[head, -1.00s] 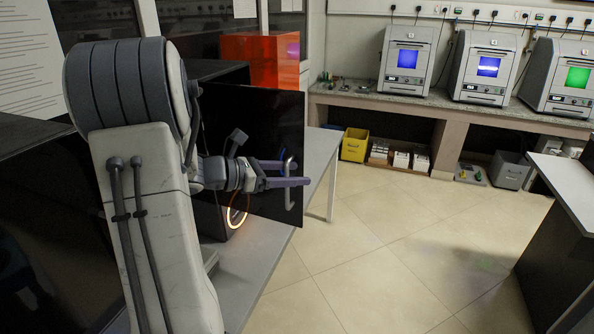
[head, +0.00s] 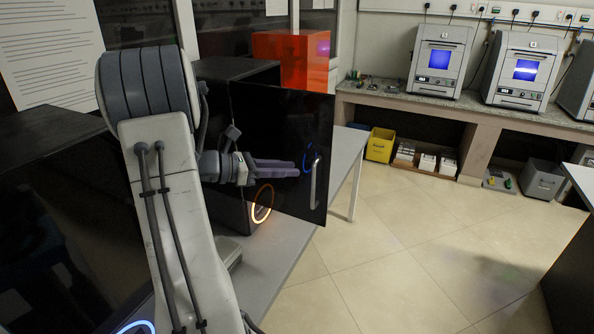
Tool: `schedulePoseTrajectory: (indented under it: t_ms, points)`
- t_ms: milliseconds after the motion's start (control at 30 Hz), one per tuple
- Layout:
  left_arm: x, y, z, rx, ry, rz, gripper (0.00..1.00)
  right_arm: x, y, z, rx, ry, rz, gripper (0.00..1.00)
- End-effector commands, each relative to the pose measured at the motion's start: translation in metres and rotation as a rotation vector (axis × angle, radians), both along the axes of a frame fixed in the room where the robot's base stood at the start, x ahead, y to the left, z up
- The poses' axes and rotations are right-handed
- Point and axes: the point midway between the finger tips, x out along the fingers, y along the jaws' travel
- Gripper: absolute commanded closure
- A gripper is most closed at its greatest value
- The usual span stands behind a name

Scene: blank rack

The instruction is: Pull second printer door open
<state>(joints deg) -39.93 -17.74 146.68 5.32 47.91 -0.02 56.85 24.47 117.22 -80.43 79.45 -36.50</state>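The dark glass printer door (head: 282,130) stands swung out from the second printer (head: 238,70), in the middle left of the head view. Its upright metal handle (head: 314,184) is near the door's free edge. A ring on this printer's front glows orange. My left gripper is out of view.
A nearer dark printer (head: 50,210) fills the left side. An orange box (head: 292,58) stands behind the door. Grey machines (head: 438,60) line the back bench, with a yellow bin (head: 380,145) below. The tiled floor (head: 400,260) at centre right is clear.

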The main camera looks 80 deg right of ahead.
Motion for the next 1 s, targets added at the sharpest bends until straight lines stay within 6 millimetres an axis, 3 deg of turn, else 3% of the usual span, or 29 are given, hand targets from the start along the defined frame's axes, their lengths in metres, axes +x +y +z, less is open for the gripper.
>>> schedulePoseTrajectory:
  t_ms: [433, 1000]
  points:
    - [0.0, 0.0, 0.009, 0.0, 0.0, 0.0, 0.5, 0.027, 0.0, -0.001, 0.004, 0.003, -0.006, 0.73]
    - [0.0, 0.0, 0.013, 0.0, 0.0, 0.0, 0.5, 0.028, 0.001, -0.002, 0.005, 0.004, -0.007, 0.73]
